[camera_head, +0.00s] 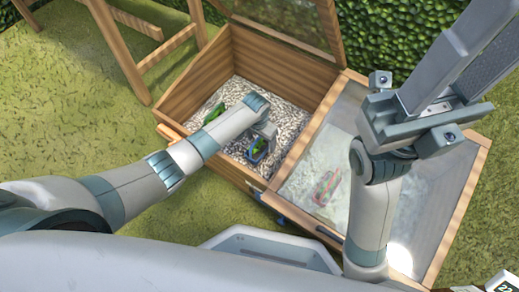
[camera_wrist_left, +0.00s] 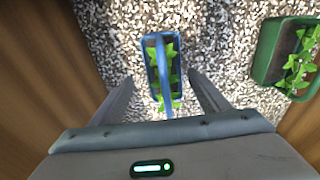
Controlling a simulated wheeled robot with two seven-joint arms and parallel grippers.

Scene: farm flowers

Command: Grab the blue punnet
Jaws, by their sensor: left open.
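The blue punnet (camera_head: 256,150), with green leafy plants inside, stands on the pale gravel in the left bay of the wooden cold frame. In the left wrist view the blue punnet (camera_wrist_left: 150,62) lies ahead, its near end between my fingers. My left gripper (camera_head: 266,134) is open over the gravel, beside the punnet in the head view. In the left wrist view the left gripper (camera_wrist_left: 161,82) has a finger on each side of the punnet, with gaps, and holds nothing. My right arm is raised at the right; its jaw state is unclear.
A green punnet (camera_head: 212,112) with plants stands on the gravel; it also shows at the right of the wrist view (camera_wrist_left: 268,50). Wooden walls (camera_head: 205,65) surround the gravel. A glazed lid (camera_head: 425,200) covers the right bay, with a reddish item (camera_head: 325,187) below it.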

